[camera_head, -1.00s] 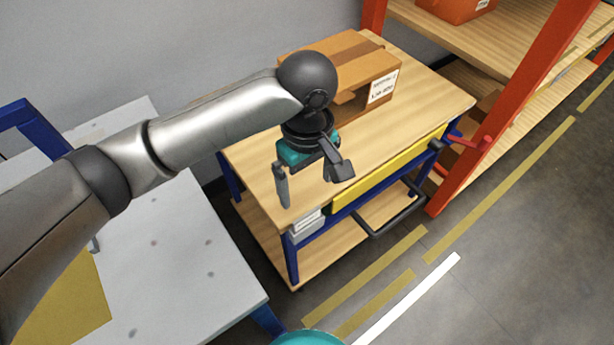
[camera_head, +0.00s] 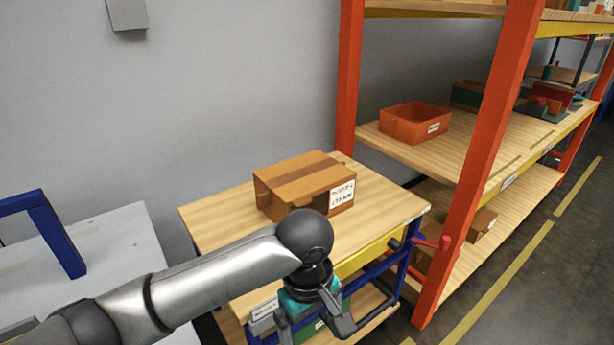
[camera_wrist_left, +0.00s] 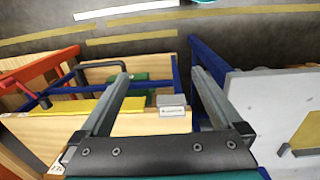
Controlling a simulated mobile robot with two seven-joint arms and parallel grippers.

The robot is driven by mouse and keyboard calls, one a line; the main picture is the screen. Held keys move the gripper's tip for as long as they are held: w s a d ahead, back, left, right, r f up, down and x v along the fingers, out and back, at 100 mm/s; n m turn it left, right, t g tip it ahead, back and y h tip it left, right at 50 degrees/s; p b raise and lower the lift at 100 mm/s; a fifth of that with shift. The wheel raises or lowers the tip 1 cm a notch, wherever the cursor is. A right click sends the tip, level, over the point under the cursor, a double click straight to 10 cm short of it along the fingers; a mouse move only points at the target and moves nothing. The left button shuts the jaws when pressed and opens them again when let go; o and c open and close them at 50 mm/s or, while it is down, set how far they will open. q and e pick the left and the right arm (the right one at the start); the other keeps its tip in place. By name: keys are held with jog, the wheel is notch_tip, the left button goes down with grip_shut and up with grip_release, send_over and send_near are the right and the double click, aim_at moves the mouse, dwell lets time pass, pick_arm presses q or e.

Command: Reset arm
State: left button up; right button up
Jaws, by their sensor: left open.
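My left arm comes in from the lower left in the head view. Its left gripper (camera_head: 312,325) hangs in front of the wooden-topped cart (camera_head: 215,215), with its fingertips close to the bottom edge of the picture. In the left wrist view the two fingers of the left gripper (camera_wrist_left: 160,85) are spread wide with nothing between them. The cart's wooden top (camera_wrist_left: 150,122) and its yellow edge show below and beyond the fingers. My right gripper is in neither view.
A cardboard box (camera_head: 290,190) with a white label sits on the cart. An orange-framed shelf (camera_head: 485,150) with an orange bin (camera_head: 410,125) stands to the right. A grey table (camera_head: 110,240) with a blue frame is at the left. Floor is clear at lower right.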

pick_arm(q)
jog(key=w+f+h, duration=0.2)
jog(key=w+f, duration=0.3)
jog(key=f, duration=0.5)
jog(key=s+a+f+m+t, duration=0.15)
jog(key=a+f, duration=0.25)
jog(key=f, duration=0.5)
jog(key=s+a+f+m+t, duration=0.1)
jog(key=s+a+f, duration=0.3)
jog(key=f, duration=0.6)
jog(key=s+a+f+m+y, duration=0.1)
jog(key=s+a+f, duration=0.3)
jog(key=s, duration=0.6)
jog(key=s+a+f+m+g, duration=0.1)
jog(key=s+a+f+m, duration=0.2)
jog(key=s, duration=0.7)
jog(key=s+a+f+m+y, duration=0.1)
jog(key=s+a+f+m, duration=0.2)
jog(key=s, duration=0.7)
notch_tip(320, 180, down, 4)
jog(key=shift+s+a+f+g+y, duration=0.1)
jog(key=shift+s+a+g+y, duration=0.25)
jog(key=shift+a, duration=0.8)
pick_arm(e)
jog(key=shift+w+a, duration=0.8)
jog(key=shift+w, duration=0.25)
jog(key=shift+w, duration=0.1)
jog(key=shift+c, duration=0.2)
